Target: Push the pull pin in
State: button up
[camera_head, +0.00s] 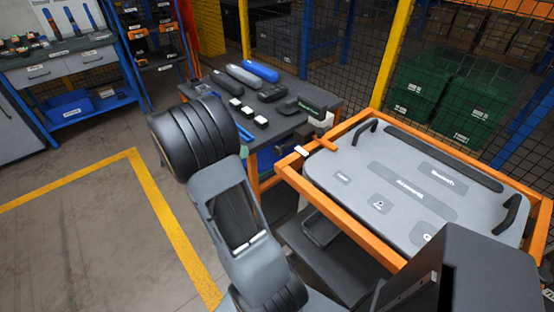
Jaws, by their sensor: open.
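I cannot make out the pull pin for certain. A grey panel with two dark handles (408,187) lies in an orange frame (345,242) at the right. At the frame's left corner a short orange piece (321,146) sticks out, with a small white part (301,151) beside it; I cannot tell whether either belongs to the pin. My arm rises from the bottom middle, and its large dark joint is left of the frame. My gripper is not in view.
A dark table (284,126) behind my arm holds bottles, including a blue one (260,71), and several small items. A blue shelf unit (78,85) stands at the left. Green bins (424,88) stand behind mesh fencing. The floor at the left is clear, with a yellow line (160,205).

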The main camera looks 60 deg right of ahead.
aim_at(275, 150)
jog(key=shift+n+h, duration=0.3)
jog(key=shift+n, duration=0.1)
jog(key=x, duration=1.4)
jog(key=shift+d+f, duration=0.3)
jog(key=shift+d, duration=0.1)
